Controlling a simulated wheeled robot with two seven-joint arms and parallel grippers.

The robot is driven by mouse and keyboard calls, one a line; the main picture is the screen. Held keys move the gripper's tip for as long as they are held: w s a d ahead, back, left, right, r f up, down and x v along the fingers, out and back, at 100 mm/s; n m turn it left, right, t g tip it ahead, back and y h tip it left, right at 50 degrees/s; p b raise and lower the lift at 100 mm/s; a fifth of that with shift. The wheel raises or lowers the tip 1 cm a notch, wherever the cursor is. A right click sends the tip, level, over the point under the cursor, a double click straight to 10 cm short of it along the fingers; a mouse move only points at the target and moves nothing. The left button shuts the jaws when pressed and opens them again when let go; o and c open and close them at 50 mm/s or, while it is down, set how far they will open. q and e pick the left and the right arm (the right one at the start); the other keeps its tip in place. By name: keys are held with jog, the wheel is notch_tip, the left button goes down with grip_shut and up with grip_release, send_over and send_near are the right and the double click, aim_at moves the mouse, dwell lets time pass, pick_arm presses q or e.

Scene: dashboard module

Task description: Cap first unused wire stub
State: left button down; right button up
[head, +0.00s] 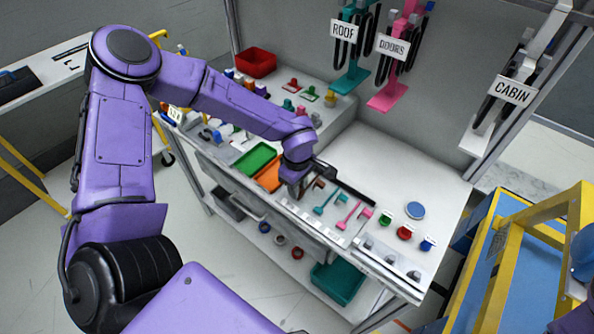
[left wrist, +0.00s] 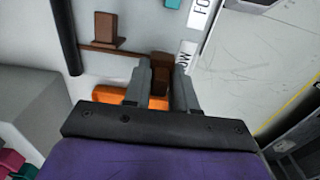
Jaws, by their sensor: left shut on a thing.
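My left gripper (head: 297,188) is low over the near edge of the white workbench. In the left wrist view its two grey fingers (left wrist: 161,85) are shut on a brown piece (left wrist: 161,62). This piece is one end of a thin brown strip. The strip's other end carries a brown block (left wrist: 105,28), which also shows in the head view (head: 319,183). A teal piece (head: 325,203) and a pink piece (head: 349,215) of similar shape lie to its right. I cannot tell any wire stub or cap apart for certain. My right gripper is out of view.
Small green (head: 385,218), red (head: 404,232) and blue (head: 427,243) parts stand at the right. An orange tray (head: 268,180) and a green tray (head: 255,160) lie left of the gripper. A black bar (head: 345,187) lies behind it.

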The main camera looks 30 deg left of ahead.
pick_arm(q)
jog(key=shift+f+b, duration=0.5)
jog(key=shift+f, duration=0.35)
jog(key=c, duration=0.8)
grip_release()
notch_tip(320, 180, up, 10)
jog(key=shift+r, duration=0.25)
